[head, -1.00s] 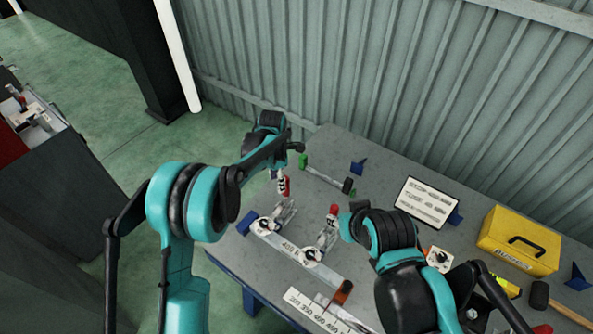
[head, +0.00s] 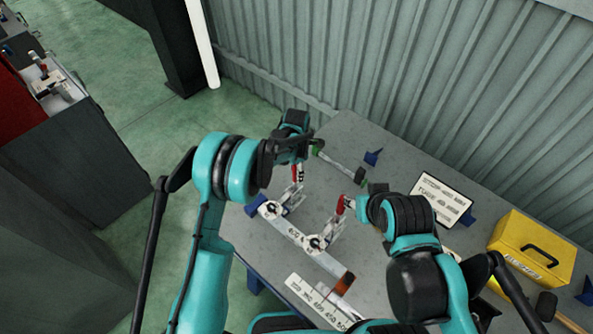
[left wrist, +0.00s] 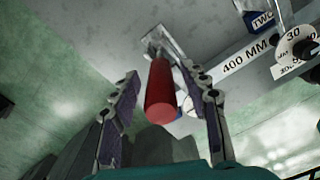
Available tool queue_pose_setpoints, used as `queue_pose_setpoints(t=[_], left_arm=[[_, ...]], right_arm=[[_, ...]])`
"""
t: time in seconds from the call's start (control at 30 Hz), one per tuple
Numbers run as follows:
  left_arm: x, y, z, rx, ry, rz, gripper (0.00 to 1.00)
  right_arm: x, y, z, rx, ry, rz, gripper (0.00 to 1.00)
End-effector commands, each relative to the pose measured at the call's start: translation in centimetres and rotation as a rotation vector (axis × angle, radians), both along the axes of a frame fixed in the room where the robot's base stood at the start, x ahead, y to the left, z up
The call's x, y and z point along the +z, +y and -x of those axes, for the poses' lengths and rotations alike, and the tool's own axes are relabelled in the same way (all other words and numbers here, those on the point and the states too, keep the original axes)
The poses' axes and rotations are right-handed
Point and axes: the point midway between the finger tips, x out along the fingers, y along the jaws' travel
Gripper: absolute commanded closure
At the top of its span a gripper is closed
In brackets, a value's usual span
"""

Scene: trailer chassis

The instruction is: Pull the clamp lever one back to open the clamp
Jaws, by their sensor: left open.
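Two toggle clamps sit on a pale bar. The left clamp (head: 272,209) has a raised lever with a red handle (head: 296,173); the other clamp (head: 317,243) has a raised red handle (head: 341,204). I cannot read which lever is one. My left gripper (head: 301,170) is at the left clamp's handle. In the left wrist view the red handle (left wrist: 161,92) lies between the spread fingers of my left gripper (left wrist: 163,100), with gaps on both sides. My right gripper (head: 351,207) is beside the other red handle; its fingers are too small to read.
The bar (head: 291,232) carries a 400 MM label in the left wrist view (left wrist: 244,60). A ruler plate (head: 315,300) lies near the front edge.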

Motion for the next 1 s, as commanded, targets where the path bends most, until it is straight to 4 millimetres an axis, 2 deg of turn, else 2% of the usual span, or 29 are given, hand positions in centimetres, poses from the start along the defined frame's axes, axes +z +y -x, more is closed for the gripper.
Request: queue_pose_setpoints(t=[0.17,0.2,0.3,0.37,0.57,1.0], left_arm=[[0.0,0.0,0.0,0.000,0.000,0.000,0.55],[0.0,0.0,0.0,0.000,0.000,0.000,0.60],[0.0,0.0,0.0,0.000,0.000,0.000,0.86],[0.0,0.0,0.0,0.000,0.000,0.000,1.00],[-0.1,-0.1,-0.1,-0.001,0.006,-0.004,1.00],[-0.7,-2.3,-2.3,-0.002,0.162,-0.163,1.00]], right_arm=[[0.0,0.0,0.0,0.000,0.000,0.000,0.60],[0.0,0.0,0.0,0.000,0.000,0.000,0.60],[0.0,0.0,0.0,0.000,0.000,0.000,0.60],[0.0,0.0,0.0,0.000,0.000,0.000,0.60],[-0.1,0.0,0.0,0.000,0.000,0.000,0.60],[-3.0,0.0,0.0,0.000,0.000,0.000,0.60]])
